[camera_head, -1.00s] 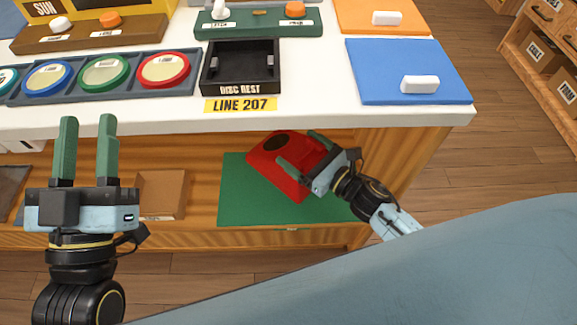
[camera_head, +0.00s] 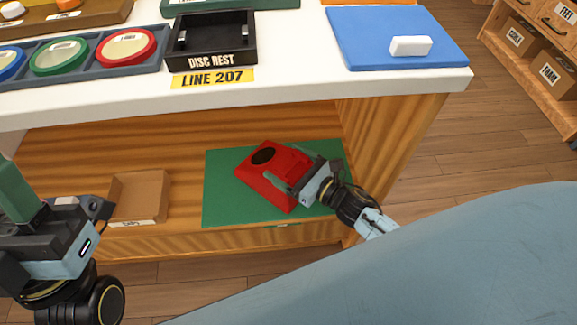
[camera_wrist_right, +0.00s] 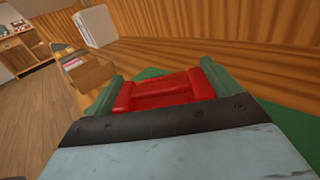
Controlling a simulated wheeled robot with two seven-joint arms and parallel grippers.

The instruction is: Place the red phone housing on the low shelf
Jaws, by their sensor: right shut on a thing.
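The red phone housing (camera_head: 266,172) is over the green mat (camera_head: 220,190) on the low shelf (camera_head: 165,142), beneath the white counter. A dark round spot shows on its far end. My right gripper (camera_head: 292,183) is shut on its near right end; in the right wrist view the two green fingers flank the red housing (camera_wrist_right: 165,92). I cannot tell whether the housing's underside touches the mat.
An open cardboard box (camera_head: 140,197) stands on the low shelf left of the mat. The counter (camera_head: 300,88) overhangs the shelf. On it are the black disc rest tray (camera_head: 213,62), coloured discs in a rack, and a blue mat (camera_head: 370,50) with a white block.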

